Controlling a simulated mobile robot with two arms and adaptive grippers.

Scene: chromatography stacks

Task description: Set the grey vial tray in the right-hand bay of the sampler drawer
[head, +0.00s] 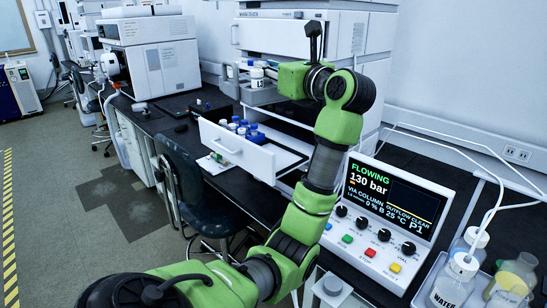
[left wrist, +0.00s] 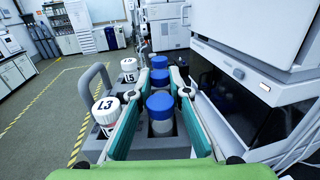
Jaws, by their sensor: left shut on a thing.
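My left gripper (head: 277,76) is shut on the grey vial tray (head: 265,96), held raised above and behind the open drawer. In the left wrist view its teal fingers (left wrist: 163,112) stand on either side of blue-capped vials (left wrist: 160,105). The tray (left wrist: 88,150) has a raised handle, and white-capped vials (left wrist: 106,110) marked 13 and 15 stand at its left. The fingers' exact contact with the tray is hidden. The white sampler drawer (head: 229,146) is pulled out. Blue- and white-capped vials (head: 243,130) stand toward its back left; its right part (head: 285,157) looks bare. My right gripper is out of view.
The white instrument stack (head: 290,38) stands close behind the held tray. A control panel (head: 390,214) and bottles (head: 462,267) are at the right. A dark chair (head: 195,180) stands below the drawer's front.

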